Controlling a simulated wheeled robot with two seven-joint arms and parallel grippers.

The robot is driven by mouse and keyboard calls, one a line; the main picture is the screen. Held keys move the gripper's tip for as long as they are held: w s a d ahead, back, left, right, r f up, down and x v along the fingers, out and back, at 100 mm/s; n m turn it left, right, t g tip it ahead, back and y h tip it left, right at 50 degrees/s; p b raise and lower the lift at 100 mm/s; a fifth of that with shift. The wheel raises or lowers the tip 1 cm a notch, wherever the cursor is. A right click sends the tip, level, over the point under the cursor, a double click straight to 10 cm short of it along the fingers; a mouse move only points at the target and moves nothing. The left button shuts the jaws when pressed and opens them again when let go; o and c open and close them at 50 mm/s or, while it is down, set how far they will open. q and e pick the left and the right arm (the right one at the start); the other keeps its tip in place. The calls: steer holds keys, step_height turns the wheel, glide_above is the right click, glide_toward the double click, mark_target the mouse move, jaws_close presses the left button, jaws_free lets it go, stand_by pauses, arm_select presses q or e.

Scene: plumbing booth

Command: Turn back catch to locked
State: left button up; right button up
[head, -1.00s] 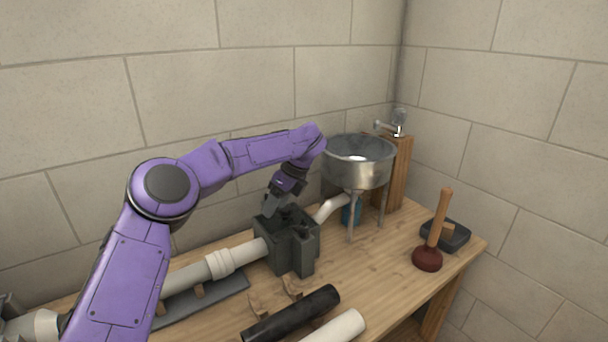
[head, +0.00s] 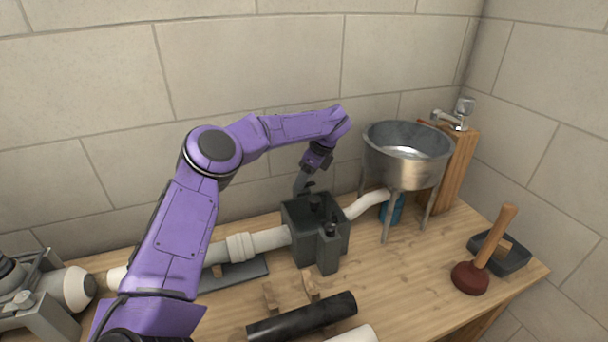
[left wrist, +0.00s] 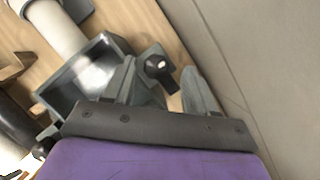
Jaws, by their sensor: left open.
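The grey open-topped box (head: 303,220) stands on the bench with white pipe on both sides. The back catch, a black knob with a short arm (left wrist: 157,66), shows at the box's rear side in the left wrist view. My left gripper (head: 302,184) comes down at the back of the box. In the left wrist view its two grey fingers (left wrist: 162,82) are open, one on each side of the catch; I cannot tell whether they touch it. In the head view the gripper partly hides the catch. A front catch (head: 331,230) tops the near post. My right gripper is out of view.
A metal basin (head: 407,158) on legs stands right of the box, close to the wall. A black pipe (head: 302,318) lies in front on wooden supports. A plunger (head: 484,255) and a dark tray (head: 514,252) are at the right. The wall is close behind the gripper.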

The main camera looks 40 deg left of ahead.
arm_select(q)
steer(key=shift+s+a+f, duration=0.2)
steer(key=shift+s+a, duration=0.1)
steer(key=shift+a, duration=0.05)
steer(key=shift+w+d, duration=0.1)
steer(key=shift+c, duration=0.7)
steer(key=c, duration=0.9)
steer(key=shift+r, duration=0.1)
